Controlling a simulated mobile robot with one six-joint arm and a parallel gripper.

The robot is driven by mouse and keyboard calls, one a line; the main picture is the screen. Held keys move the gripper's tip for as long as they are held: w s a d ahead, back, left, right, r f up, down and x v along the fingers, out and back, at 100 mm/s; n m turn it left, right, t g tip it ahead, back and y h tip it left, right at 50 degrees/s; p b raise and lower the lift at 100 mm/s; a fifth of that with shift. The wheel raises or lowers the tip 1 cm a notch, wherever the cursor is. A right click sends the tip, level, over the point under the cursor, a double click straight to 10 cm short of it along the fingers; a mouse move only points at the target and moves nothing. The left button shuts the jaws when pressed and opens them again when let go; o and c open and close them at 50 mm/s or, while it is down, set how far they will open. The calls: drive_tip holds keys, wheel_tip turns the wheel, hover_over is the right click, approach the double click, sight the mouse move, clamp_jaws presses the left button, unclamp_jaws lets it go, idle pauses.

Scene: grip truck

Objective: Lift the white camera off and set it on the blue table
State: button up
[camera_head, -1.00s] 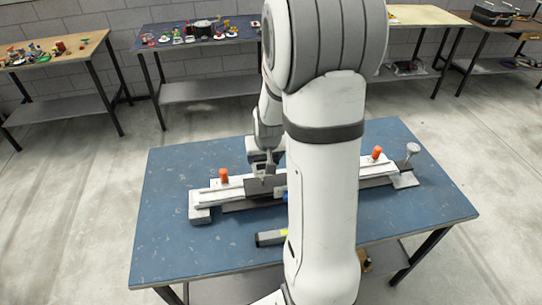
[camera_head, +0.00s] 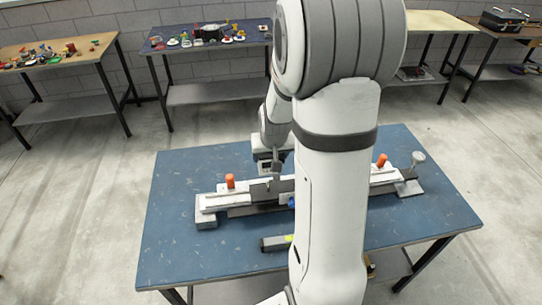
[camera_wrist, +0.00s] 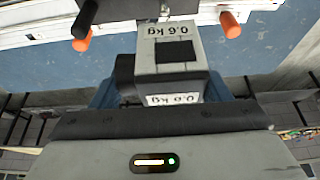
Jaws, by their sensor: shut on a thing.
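The white camera (camera_wrist: 172,75) is a pale boxy body with a dark square and "0.6 kg" labels. It fills the middle of the wrist view, between the blue jaws of my gripper (camera_wrist: 165,95). In the head view my gripper (camera_head: 270,165) holds it over the long white rail (camera_head: 215,201), left of my arm. The camera looks slightly above the rail's carriage (camera_head: 283,186), but the small gap is hard to judge. The rail lies across the blue table (camera_head: 190,250). My arm hides the rail's middle right part.
Orange knobs stand on the rail at left (camera_head: 230,182) and right (camera_head: 381,160). A grey bar with a yellow mark (camera_head: 274,243) lies in front of the rail. The table's front left is bare. Other tables with small objects (camera_head: 205,36) stand along the back wall.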

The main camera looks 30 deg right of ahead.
drive_tip(key=shift+r+p, duration=3.1)
drive_tip(key=shift+r, duration=2.3)
